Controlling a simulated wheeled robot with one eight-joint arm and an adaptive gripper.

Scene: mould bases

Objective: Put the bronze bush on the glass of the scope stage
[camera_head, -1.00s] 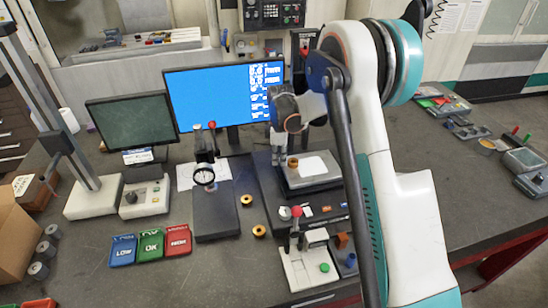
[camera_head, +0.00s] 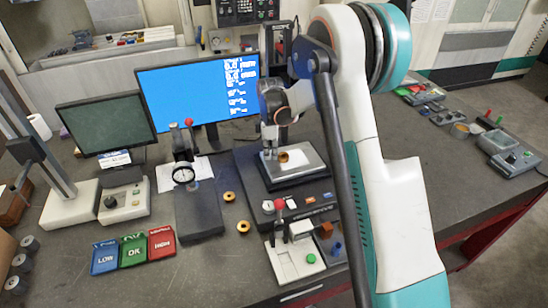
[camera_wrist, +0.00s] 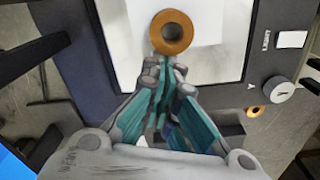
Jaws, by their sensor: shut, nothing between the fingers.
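The bronze bush (camera_head: 283,156) is a ring that appears to lie flat on the pale glass (camera_head: 304,162) of the scope stage (camera_head: 286,184). The wrist view shows the bush (camera_wrist: 171,32) from above with its hole open, over the pale glass (camera_wrist: 212,62). My gripper (camera_head: 269,154) is shut and empty, just left of the bush in the head view. In the wrist view the fingertips (camera_wrist: 166,64) are together just below the bush's near rim; I cannot tell whether they touch it.
Two more bronze-coloured rings (camera_head: 228,196) (camera_head: 243,227) lie left of the stage. Blue, green and red trays (camera_head: 133,249) lie at the front left. A small fixture with a red-knobbed lever (camera_head: 292,262) stands in front of the stage.

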